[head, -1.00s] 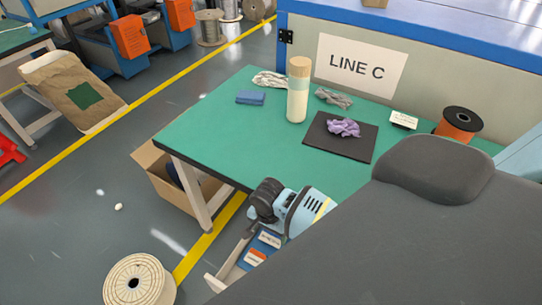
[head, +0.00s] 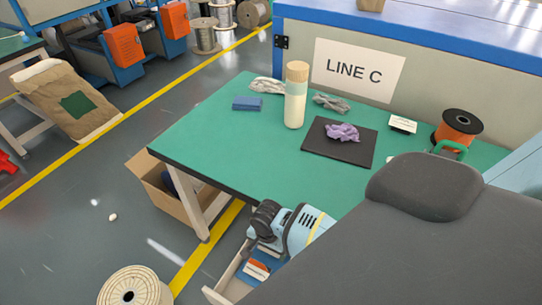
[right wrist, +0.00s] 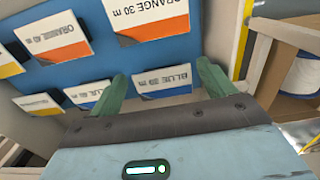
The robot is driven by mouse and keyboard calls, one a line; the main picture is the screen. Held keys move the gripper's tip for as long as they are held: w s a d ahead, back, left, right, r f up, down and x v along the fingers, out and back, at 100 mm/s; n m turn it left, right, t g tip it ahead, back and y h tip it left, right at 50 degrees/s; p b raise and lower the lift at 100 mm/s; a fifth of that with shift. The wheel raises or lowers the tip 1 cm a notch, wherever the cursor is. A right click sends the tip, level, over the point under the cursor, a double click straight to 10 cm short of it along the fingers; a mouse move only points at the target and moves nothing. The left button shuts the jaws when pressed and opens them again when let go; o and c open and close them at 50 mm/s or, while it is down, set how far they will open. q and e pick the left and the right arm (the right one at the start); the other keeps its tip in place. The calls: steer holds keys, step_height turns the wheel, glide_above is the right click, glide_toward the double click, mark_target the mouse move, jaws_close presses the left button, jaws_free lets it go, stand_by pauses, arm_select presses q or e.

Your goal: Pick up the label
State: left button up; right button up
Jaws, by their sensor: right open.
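Several small cards lie on a blue surface in the right wrist view: a blue-striped label (right wrist: 163,80) reading "BLUE 30 m", an orange-striped label (right wrist: 152,20) reading "ORANGE 30 m", another orange-striped label (right wrist: 54,40), and blue and yellow ones at the left. My right gripper (right wrist: 161,72) is open, its green fingers on either side of the blue-striped label at the picture's middle. I cannot tell whether they touch it. In the head view, my right wrist is over an open drawer (head: 228,280), and its fingertips are hidden. My left gripper is not in view.
The green table (head: 210,135) holds a bottle (head: 296,95), a blue block (head: 247,103), a black mat (head: 317,143) with a purple cloth (head: 342,132), a white card (head: 403,124) and an orange spool (head: 458,128). A cardboard box (head: 165,190) stands below.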

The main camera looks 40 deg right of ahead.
steer(key=shift+f, duration=0.25)
stand_by(0.5)
steer(key=c, duration=0.5)
